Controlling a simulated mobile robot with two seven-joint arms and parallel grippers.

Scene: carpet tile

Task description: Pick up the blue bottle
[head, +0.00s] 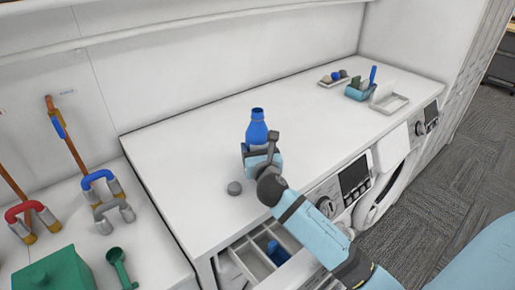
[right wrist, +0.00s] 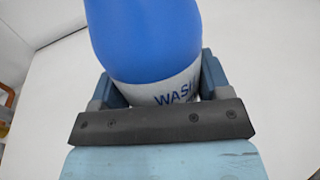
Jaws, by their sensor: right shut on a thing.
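The blue bottle (head: 257,128) stands upright on the white counter (head: 190,150) in the head view. In the right wrist view the bottle (right wrist: 145,40) fills the upper middle, with a white label band reading "WAS". My right gripper (head: 262,158) is shut on the lower part of the bottle, with a finger on each side of it in the right wrist view (right wrist: 155,90). The bottle's base is hidden behind the gripper, so I cannot tell if it touches the counter. My left gripper is not in view.
An open drawer (head: 247,262) is below the front edge. The counter between bottle and caddy is clear.

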